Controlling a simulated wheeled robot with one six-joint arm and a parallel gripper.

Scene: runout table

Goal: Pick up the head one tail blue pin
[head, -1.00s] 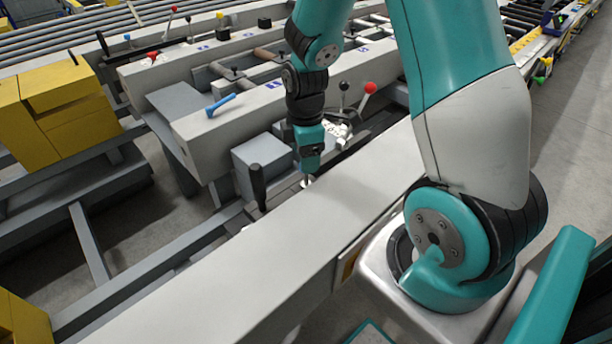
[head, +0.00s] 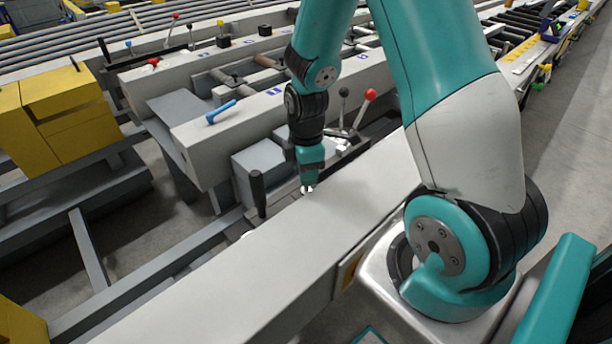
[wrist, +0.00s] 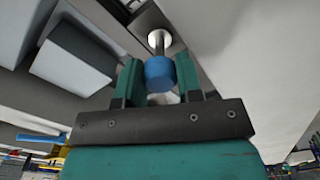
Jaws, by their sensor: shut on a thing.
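In the wrist view the blue pin (wrist: 160,74) has a short blue cylindrical end between the two green fingers. A grey shaft runs from it toward a pale round disc (wrist: 159,38); I cannot tell whether the shaft is still seated there. My gripper (wrist: 160,85) is shut on the blue end. In the head view my gripper (head: 308,187) points down at the far edge of the long pale beam (head: 230,265). The pin is too small or hidden to make out there.
A black upright handle (head: 257,192) and a grey block (head: 259,164) stand just left of my gripper. Levers with a red knob (head: 370,95) and a black knob (head: 343,92) rise behind it. A blue handle (head: 220,112) lies on the farther beam.

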